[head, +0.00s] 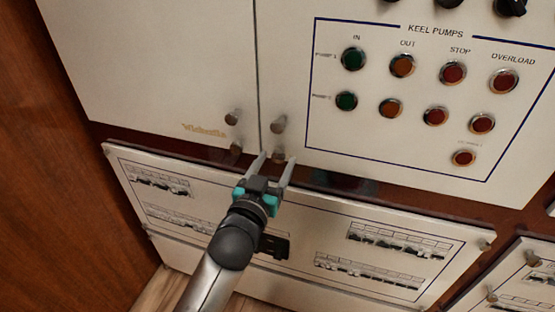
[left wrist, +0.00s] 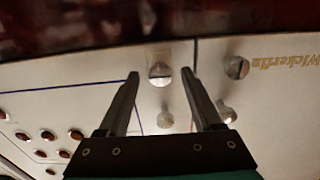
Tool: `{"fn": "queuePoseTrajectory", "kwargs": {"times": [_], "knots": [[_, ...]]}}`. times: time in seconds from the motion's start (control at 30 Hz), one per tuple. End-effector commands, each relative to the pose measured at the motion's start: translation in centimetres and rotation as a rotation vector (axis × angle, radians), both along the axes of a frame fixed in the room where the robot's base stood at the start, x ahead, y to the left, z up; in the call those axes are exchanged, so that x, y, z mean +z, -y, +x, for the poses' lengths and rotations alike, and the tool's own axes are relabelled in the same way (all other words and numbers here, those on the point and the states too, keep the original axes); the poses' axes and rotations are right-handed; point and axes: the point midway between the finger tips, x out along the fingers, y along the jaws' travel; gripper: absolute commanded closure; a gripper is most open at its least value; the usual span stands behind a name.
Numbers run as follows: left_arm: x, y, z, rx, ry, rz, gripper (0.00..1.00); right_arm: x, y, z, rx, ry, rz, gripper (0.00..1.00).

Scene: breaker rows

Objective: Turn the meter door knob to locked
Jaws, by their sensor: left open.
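The pale Keel Pumps door (head: 290,60) and the plain door with gold lettering (head: 150,60) meet at a vertical seam. Each has two round metal pieces by its lower inner corner. On the Keel Pumps door, the lower one is a slotted knob (left wrist: 160,74). The plain door has a similar slotted knob (left wrist: 237,68). No label shows which is the meter door. My left gripper (head: 277,156) is open, its fingertips on either side of the Keel Pumps door's slotted knob. Contact cannot be told.
Below the doors is a breaker panel (head: 305,228) with switch rows, under my left arm. A wooden wall (head: 40,170) stands at the left. Another panel (head: 520,270) is at the lower right.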

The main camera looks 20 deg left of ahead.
Motion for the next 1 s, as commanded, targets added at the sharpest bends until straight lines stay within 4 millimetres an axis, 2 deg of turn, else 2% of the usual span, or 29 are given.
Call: {"fn": "queuePoseTrajectory", "kwargs": {"times": [0.2, 0.57, 1.0], "knots": [[-0.1, 0.1, 1.7, 0.000, 0.000, 0.000, 0.33, -0.3, 0.0, 0.5, -0.002, 0.009, 0.001, 0.36], [0.0, 0.1, 2.0, 0.000, 0.000, 0.000, 0.33, -0.3, 0.0, 0.5, -0.002, 0.009, 0.001, 0.36], [0.0, 0.1, 2.0, 0.000, 0.000, 0.000, 0.82, -0.3, -0.1, 0.2, -0.001, 0.004, 0.002, 0.36]]}}
